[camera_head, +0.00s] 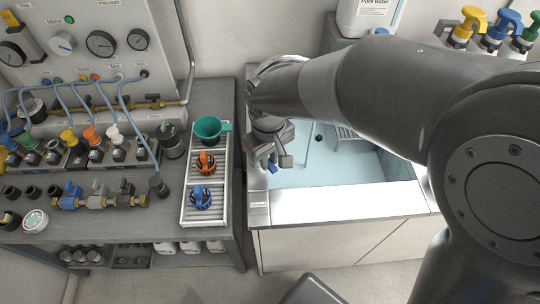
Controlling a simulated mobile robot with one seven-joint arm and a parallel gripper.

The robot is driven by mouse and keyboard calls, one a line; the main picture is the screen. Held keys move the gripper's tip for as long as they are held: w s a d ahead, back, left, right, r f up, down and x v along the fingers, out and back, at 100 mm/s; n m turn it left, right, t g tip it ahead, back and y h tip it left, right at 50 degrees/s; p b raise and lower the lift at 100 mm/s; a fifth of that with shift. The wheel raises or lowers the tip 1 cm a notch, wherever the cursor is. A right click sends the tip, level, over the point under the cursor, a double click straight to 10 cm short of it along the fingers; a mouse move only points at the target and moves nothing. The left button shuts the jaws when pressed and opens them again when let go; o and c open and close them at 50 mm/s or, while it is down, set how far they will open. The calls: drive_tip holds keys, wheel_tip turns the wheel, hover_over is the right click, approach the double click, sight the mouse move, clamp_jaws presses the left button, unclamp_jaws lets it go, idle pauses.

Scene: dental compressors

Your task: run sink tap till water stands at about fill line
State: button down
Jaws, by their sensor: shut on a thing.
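The sink (345,177) is on the right, a pale blue basin set in a light counter. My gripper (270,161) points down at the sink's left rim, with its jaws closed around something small. A small blue part (273,168) shows at the fingertips; it may be the tap's handle, but the jaws and wrist cover most of it. The tap's spout and any running water cannot be made out. No fill line can be made out, and I cannot tell whether water stands in the basin. My arm hides the sink's back right part.
A small label (258,205) is on the counter's front left. On the left bench, a ribbed tray (189,214) holds a green cup (208,128), an orange knob (206,163) and a blue knob (201,198). A white water jug (362,16) stands behind. Pump bottles (466,27) stand back right.

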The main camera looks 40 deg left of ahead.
drive_tip(key=s+m, duration=0.1)
drive_tip(key=m, duration=0.2)
drive_tip(key=shift+s+a+m, duration=0.3)
drive_tip(key=shift+s+a, duration=0.05)
drive_tip(key=shift+s+a+m, duration=0.25)
drive_tip(key=shift+s+m, duration=0.05)
drive_tip(key=shift+m, duration=0.45)
drive_tip(key=shift+s+a+m, duration=0.2)
drive_tip(key=shift+s+m, duration=0.1)
drive_tip(key=shift+m, duration=0.45)
drive_tip(key=c, duration=1.4)
unclamp_jaws()
drive_tip(key=shift+o, duration=0.2)
wheel_tip(320, 180, up, 11)
drive_tip(key=shift+f, duration=0.1)
